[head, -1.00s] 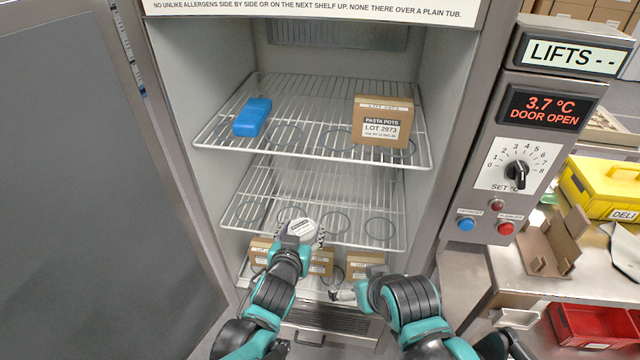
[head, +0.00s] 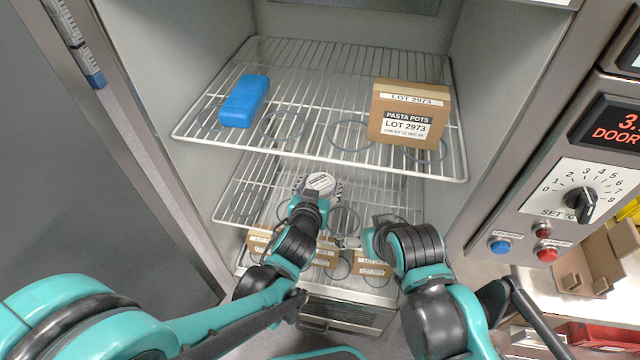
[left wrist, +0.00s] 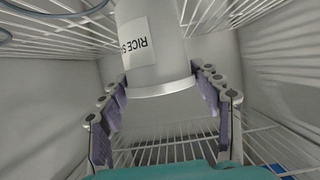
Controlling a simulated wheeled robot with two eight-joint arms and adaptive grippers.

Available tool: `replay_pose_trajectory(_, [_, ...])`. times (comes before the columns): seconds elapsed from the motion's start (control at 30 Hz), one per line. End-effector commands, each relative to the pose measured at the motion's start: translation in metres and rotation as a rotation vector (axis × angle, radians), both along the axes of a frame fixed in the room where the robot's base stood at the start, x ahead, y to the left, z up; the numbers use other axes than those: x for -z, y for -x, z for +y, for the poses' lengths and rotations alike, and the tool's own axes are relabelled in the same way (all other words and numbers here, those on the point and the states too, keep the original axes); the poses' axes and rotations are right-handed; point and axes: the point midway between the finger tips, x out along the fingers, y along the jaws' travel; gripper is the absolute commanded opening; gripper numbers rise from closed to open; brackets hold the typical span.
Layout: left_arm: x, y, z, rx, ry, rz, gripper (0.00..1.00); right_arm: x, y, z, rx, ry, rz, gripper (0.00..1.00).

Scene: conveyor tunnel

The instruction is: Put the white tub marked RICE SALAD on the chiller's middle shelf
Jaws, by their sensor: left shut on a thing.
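The white tub (head: 321,182) marked RICE SALAD shows its lid label in the head view, inside the open chiller at the middle shelf (head: 242,192). In the left wrist view the tub (left wrist: 150,45) sits between the finger pads, its side label upside down and partly cut off. My left gripper (head: 313,195) is shut on it. I cannot tell whether the tub touches the shelf wires. My right gripper (head: 350,242) is low in front of the shelves, partly hidden by its own arm; its fingers are too small to judge.
The upper shelf (head: 310,150) holds a blue block (head: 244,100) and a PASTA POTS carton (head: 408,112). Several cartons (head: 372,264) stand on the bottom shelf. Flat rings mark the shelves. The open door (head: 60,170) is at left, the control panel (head: 585,190) at right.

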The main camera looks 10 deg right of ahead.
Motion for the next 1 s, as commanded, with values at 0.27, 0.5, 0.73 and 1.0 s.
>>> replay_pose_trajectory(0.27, [0.0139, 0.0063, 0.0007, 0.0, 0.0, 0.001, 0.21, 0.0106, -0.0003, 0.0, 0.0, 0.0, 0.0, 1.0])
replay_pose_trajectory(0.5, [0.0174, 0.0061, 0.0006, 0.0, 0.0, 0.0, 0.74, 0.0141, -0.0002, 0.0, 0.0, 0.0, 0.0, 1.0])
replay_pose_trajectory(0.73, [0.0167, 0.0061, 0.0006, 0.001, 0.0, 0.0, 0.84, 0.0136, -0.0003, 0.0, 0.0, 0.0, 0.0, 1.0])
replay_pose_trajectory(1.0, [0.0114, 0.0062, 0.0006, 0.001, 0.0, 0.0, 0.84, 0.0083, -0.0003, 0.0, 0.0, 0.0, 0.0, 1.0])
